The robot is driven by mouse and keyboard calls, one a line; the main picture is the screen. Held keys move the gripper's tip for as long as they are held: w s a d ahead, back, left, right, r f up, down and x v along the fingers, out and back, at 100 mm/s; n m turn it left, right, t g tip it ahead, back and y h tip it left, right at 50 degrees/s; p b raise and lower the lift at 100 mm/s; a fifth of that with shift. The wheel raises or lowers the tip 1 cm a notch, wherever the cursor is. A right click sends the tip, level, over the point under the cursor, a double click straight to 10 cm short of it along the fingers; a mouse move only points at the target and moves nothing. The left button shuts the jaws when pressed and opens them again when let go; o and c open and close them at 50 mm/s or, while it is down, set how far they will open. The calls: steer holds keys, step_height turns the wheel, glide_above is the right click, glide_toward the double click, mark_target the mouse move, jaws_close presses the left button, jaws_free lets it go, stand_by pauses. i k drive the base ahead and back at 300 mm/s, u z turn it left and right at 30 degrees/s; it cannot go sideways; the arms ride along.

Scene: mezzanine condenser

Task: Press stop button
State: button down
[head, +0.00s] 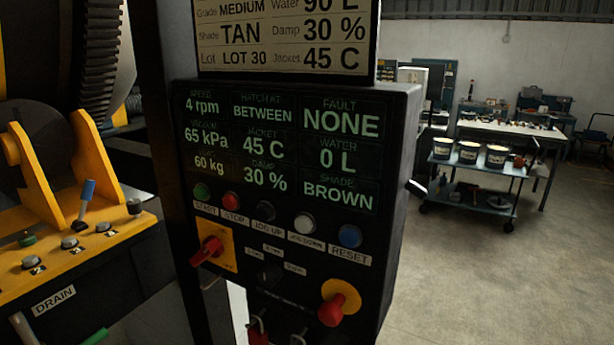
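The control panel (290,235) is a dark box on a post in the middle of the head view. The stop button (231,201) is a small red round button in its button row, above a label reading STOP. The green start button (202,191) is to its left and a dark jog up button (265,211) to its right. A white jog down button (304,223) and a blue reset button (350,236) follow further right. The display (285,150) reads speed 4 rpm, hatch between, fault none. My gripper is not in view.
Below the buttons are a red rotary switch (207,251) on a yellow plate and a large red knob (338,303) on yellow. Yellow machinery with levers (84,203) stands at left. A cart with tubs (475,168) is at right behind.

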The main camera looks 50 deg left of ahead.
mark_target(229, 202)
steer(key=i, duration=1.05)
steer(key=u, duration=5.1)
steer(key=i, duration=0.5)
steer(key=u, duration=0.05)
